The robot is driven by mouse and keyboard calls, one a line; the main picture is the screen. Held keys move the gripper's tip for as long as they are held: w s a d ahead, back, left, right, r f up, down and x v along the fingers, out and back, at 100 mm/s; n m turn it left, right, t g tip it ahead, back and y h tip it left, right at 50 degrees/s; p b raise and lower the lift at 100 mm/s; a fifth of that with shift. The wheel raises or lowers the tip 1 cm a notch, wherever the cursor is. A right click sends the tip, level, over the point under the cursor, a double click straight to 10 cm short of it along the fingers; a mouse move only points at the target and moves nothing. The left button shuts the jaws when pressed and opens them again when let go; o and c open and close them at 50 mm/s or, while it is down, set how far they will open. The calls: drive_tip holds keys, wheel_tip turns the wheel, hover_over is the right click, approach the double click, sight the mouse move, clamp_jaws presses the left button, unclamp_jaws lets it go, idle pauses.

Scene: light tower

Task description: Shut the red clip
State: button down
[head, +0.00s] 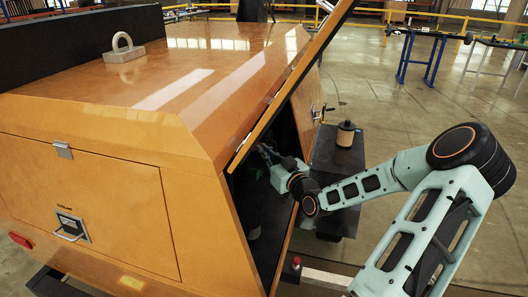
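I cannot make out a red clip anywhere in the head view. My arm reaches from the right into the side opening of the orange light tower housing (90,180). My gripper (266,154) is at the upper part of the dark opening, just below the raised orange door (290,88). It is small and dark against the shadowed interior, so its fingers and anything between them cannot be told. The inside of the housing is mostly hidden by shadow and by my arm.
The raised door slants close above my gripper. A dark ledge (340,165) with a brown cylinder (346,134) stands behind my forearm. A small red-topped part (297,262) sits low by the frame. A metal lifting eye (123,48) is on the roof. Open floor lies right.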

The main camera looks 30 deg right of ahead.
drive_tip(key=shift+d+y, duration=0.15)
drive_tip(key=shift+y, duration=0.15)
drive_tip(key=w+n+g+y, duration=0.1)
drive_tip(key=n+y, duration=0.1)
drive_tip(key=y, duration=0.2)
drive_tip(key=w+d+n+g+y+b, duration=0.1)
drive_tip(key=n+y, duration=0.2)
drive_tip(key=w+n+g+y+b, duration=0.1)
drive_tip(key=n+g+y, duration=0.1)
drive_tip(key=n+y, duration=0.1)
drive_tip(key=shift+w+d+y, duration=0.25)
drive_tip(key=shift+d+y, duration=0.05)
drive_tip(key=shift+y, duration=0.5)
drive_tip(key=shift+w+r+n+g+y+b, duration=0.1)
drive_tip(key=shift+n+g+y+b, duration=0.2)
drive_tip(key=shift+n+g+b, duration=0.15)
drive_tip(key=c, duration=2.2)
unclamp_jaws()
drive_tip(key=shift+o, duration=0.2)
